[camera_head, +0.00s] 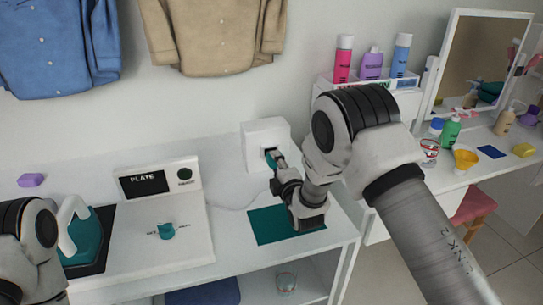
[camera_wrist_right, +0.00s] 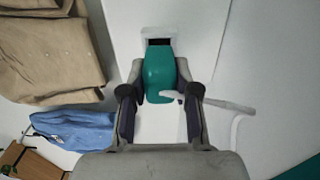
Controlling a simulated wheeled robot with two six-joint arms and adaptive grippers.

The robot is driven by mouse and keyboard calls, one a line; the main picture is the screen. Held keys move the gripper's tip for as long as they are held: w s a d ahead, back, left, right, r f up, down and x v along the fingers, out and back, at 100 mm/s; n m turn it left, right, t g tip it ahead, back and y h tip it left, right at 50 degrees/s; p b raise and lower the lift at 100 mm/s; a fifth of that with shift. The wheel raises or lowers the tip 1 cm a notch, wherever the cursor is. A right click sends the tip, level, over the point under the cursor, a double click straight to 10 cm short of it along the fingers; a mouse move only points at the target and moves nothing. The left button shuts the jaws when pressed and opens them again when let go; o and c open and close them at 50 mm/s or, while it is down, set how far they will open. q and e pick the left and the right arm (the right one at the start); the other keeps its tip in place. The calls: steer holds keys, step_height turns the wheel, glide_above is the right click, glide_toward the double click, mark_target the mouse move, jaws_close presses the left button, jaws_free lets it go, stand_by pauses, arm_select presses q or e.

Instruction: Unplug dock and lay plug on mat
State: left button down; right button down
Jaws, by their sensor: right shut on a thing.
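The dock is a white box (camera_head: 265,135) against the wall, with a dark socket (camera_wrist_right: 159,42) in its front. My right gripper (camera_head: 274,163) is at this front, shut on a teal plug (camera_wrist_right: 160,75). The plug's far end is at the dark socket; I cannot tell how much of it is inside. A pale cord (camera_wrist_right: 215,102) runs from the plug to the right. The flat teal mat (camera_head: 268,226) lies bare on the white top, partly hidden by my right arm. My left arm shows at the lower left, but its gripper is out of frame.
A teal iron (camera_head: 85,236) stands on a dark base beside a white panel (camera_head: 165,225) with a knob. A purple block (camera_head: 31,180) lies at the back left. Shirts (camera_head: 218,35) hang above. A vanity with bottles and a mirror (camera_head: 480,60) is at the right.

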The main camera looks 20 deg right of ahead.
steer(key=shift+s, duration=0.1)
steer(key=shift+s, duration=1.95)
